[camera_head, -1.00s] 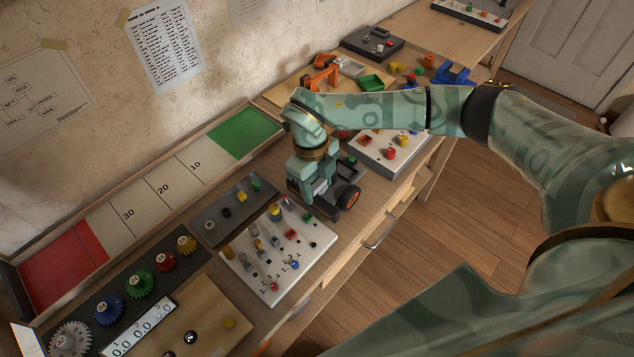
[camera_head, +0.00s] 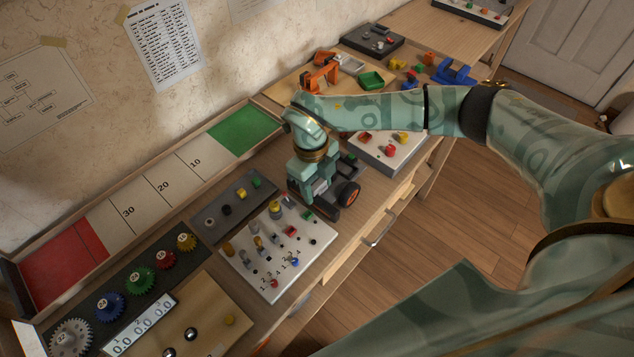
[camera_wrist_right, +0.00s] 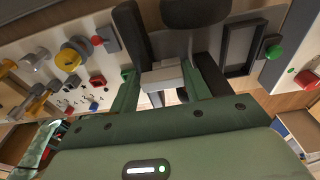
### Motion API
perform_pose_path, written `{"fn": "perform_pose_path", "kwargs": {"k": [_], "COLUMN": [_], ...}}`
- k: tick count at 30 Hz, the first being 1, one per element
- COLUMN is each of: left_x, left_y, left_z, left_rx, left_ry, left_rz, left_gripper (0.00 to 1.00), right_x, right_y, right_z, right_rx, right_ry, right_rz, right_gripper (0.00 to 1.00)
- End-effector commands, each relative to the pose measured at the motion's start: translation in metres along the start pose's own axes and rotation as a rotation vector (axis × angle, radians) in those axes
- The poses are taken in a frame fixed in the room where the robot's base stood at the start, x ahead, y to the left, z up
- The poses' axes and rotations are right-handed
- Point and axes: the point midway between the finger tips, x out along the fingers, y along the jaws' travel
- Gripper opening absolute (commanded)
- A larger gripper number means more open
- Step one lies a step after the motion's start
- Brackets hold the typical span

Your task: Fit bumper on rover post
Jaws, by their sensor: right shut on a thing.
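In the right wrist view, the gripper's green fingers (camera_wrist_right: 160,85) are shut on a light grey piece (camera_wrist_right: 163,76), which seems to be the bumper. Black wheel-like parts of the rover (camera_wrist_right: 195,12) lie just beyond it. The fingers and arm hide the post, and I cannot tell whether the grey piece touches it or sits on it. My left gripper is not in view.
A white board with pegs and small parts (camera_head: 296,262) is close at the left of the gripper. A dark tray (camera_head: 233,207) is behind it. Another white board (camera_head: 385,155) lies beyond the rover. The bench's front edge (camera_head: 352,250) is near.

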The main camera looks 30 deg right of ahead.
Motion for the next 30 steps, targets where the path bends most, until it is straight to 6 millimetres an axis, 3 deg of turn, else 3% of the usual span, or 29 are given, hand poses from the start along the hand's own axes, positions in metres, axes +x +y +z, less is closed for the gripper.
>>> {"fn": "perform_pose_path", "kwargs": {"k": [12, 13, 15, 22, 24, 30], "left_x": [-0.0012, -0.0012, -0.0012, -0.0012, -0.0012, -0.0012], "left_y": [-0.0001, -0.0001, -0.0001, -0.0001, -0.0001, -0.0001], "left_z": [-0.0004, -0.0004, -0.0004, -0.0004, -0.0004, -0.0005], "left_rx": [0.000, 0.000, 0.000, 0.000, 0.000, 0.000], "left_ry": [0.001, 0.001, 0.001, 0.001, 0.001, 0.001], "left_rz": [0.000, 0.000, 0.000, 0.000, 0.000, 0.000], "left_gripper": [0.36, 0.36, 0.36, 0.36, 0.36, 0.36], "right_x": [0.0027, 0.0027, 0.0026, 0.0026, 0.0026, 0.0026], "right_y": [0.0000, 0.0000, -0.0001, 0.0000, 0.0000, 0.0000], "right_z": [0.0003, 0.0003, 0.0004, 0.0004, 0.0004, 0.0004], "right_rx": [0.000, 0.000, 0.000, 0.000, 0.000, 0.000], "right_ry": [0.000, 0.000, 0.000, 0.000, 0.000, 0.000], "right_rz": [0.000, 0.000, 0.000, 0.000, 0.000, 0.000], "right_gripper": [0.25, 0.53, 0.72, 0.73, 0.90, 0.91]}}
